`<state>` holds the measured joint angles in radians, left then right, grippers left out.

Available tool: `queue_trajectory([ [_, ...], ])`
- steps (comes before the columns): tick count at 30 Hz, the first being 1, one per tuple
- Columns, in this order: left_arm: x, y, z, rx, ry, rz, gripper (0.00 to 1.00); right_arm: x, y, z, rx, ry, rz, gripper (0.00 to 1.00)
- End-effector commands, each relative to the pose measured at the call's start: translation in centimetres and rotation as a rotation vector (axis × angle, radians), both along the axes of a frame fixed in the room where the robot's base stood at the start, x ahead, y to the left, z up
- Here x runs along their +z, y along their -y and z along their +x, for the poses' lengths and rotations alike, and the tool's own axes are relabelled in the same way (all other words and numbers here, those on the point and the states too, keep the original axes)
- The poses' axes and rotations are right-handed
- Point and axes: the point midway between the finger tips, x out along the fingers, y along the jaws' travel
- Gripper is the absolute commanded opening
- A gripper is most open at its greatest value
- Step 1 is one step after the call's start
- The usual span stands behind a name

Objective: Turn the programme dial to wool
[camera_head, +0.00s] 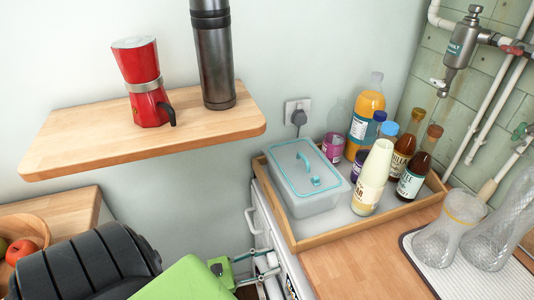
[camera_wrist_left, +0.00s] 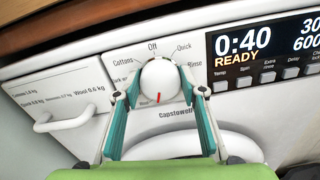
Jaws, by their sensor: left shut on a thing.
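The programme dial (camera_wrist_left: 161,78) is a round white knob on the washing machine's white front panel (camera_wrist_left: 235,118) in the left wrist view. Its red mark points almost straight down. Labels around it read Off at the top, Cottons at upper left, Quick at upper right and Rinse at right; no wool label can be made out on the dial's ring. My left gripper (camera_wrist_left: 161,85) has one teal finger on each side of the dial and is shut on it. In the head view this gripper (camera_head: 262,262) is at the machine's front, and the dial cannot be made out.
The display (camera_wrist_left: 262,48) reads 0:40 READY. A drawer (camera_wrist_left: 62,105) with a white handle is left of the dial. Above the machine are a wooden tray (camera_head: 350,231) with bottles and a lidded box (camera_head: 306,181), and a wall shelf (camera_head: 85,148) holding a red moka pot (camera_head: 146,85) and a flask (camera_head: 213,60).

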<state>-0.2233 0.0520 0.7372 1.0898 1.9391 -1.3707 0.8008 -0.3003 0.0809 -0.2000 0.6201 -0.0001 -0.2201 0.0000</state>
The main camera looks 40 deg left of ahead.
Motion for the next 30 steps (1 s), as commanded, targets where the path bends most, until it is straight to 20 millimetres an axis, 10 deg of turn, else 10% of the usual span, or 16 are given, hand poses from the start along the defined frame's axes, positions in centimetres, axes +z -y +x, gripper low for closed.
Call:
queue_trajectory([
  [15, -0.1, 0.0, -0.02, 0.0, -0.011, -0.017, 0.16, 0.06, -0.01, 0.0, 0.0, 0.0, 0.0, 0.4],
  [16, -0.1, 0.0, -0.02, 0.0, -0.011, -0.017, 0.46, 0.06, -0.01, 0.0, 0.0, 0.0, 0.0, 0.4],
  [17, -0.1, 0.0, -0.02, 0.0, -0.011, -0.017, 0.53, 0.06, -0.01, 0.0, 0.0, 0.0, 0.0, 0.4],
  [30, -0.11, -0.28, -0.6, -0.001, -0.01, -0.015, 0.55, 0.05, -0.08, 0.05, 0.0, 0.001, 0.001, 0.4],
])
